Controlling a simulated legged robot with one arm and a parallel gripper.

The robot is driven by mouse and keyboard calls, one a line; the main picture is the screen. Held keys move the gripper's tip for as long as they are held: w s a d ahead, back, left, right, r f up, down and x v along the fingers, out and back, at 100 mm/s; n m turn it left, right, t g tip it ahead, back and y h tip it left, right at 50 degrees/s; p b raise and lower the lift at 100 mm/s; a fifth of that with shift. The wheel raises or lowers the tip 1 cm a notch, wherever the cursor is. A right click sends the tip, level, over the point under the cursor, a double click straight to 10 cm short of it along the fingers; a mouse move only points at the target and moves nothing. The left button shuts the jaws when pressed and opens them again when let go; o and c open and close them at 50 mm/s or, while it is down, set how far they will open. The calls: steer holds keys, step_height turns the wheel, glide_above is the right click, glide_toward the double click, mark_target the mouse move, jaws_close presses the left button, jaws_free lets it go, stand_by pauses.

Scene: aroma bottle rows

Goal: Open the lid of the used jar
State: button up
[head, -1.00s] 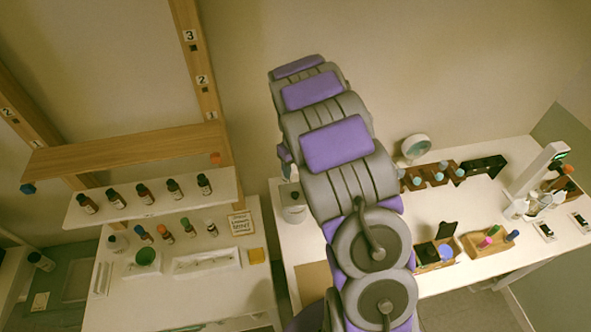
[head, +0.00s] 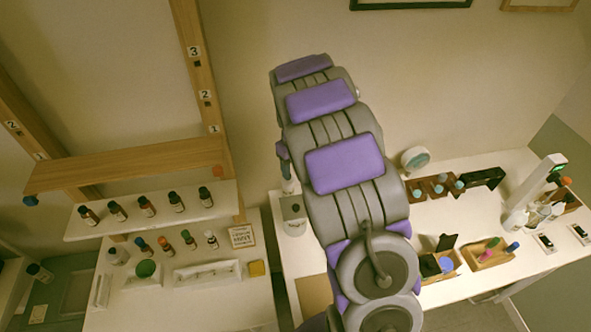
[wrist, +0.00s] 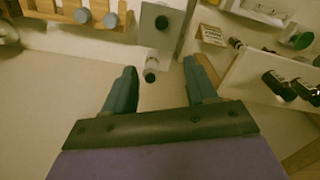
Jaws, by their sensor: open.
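A white jar with a flat grey square lid (head: 293,214) stands at the left end of the right-hand table in the head view. Dark lettering on its front is too small to read. Its grey lid with a dark round spot (wrist: 162,27) shows at the top middle of the wrist view, and it looks shut. My gripper (wrist: 160,67) is open, its two dark fingers apart, with the lid beyond the fingertips. A small white cylinder with a dark end (wrist: 151,70) shows between the fingers; I cannot tell whether it touches them. My arm hides most of my gripper in the head view.
A wooden holder with blue-capped bottles (wrist: 95,14) is left of the lid in the wrist view. A shelf with several dark bottles (head: 150,215) and a small sign (head: 241,236) stand left of the jar in the head view. A wooden tray (head: 487,254) lies farther right.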

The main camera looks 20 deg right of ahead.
steer(key=shift+r, duration=1.55)
steer(key=shift+a, duration=0.1)
step_height(320, 180, up, 17)
steer(key=b, duration=0.1)
steer(key=shift+b, duration=0.4)
steer(key=shift+r, duration=0.1)
